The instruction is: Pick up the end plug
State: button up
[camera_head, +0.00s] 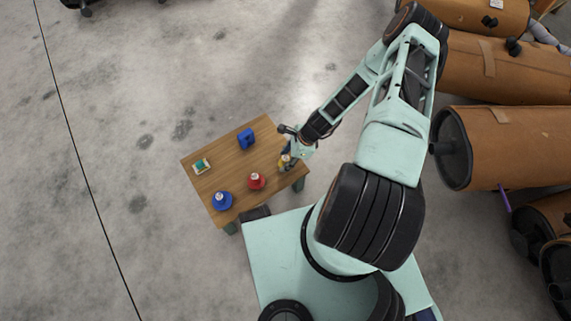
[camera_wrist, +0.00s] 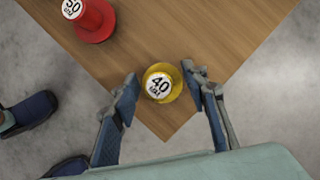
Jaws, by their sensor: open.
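The yellow end plug (camera_wrist: 174,93) has a white round label reading 40 on top. It stands upright near a corner of the wooden table (camera_wrist: 200,35). My gripper (camera_wrist: 162,82) is open, with one finger to each side of the yellow plug in the wrist view. Gaps show between the fingers and the plug. In the head view the yellow plug (camera_head: 284,163) is partly hidden by my gripper (camera_head: 288,156). A red plug (camera_head: 256,181) with a white label stands beside it on the table; it also shows in the wrist view (camera_wrist: 93,22).
A blue plug (camera_head: 222,202) stands near the table's front left corner. A blue part (camera_head: 247,138) lies near the back, and a small green and white item (camera_head: 201,166) at the left. Large brown mufflers (camera_head: 505,145) lie at the right. The middle of the table is bare.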

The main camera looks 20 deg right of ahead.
grip_shut()
jog(key=shift+r, duration=0.15)
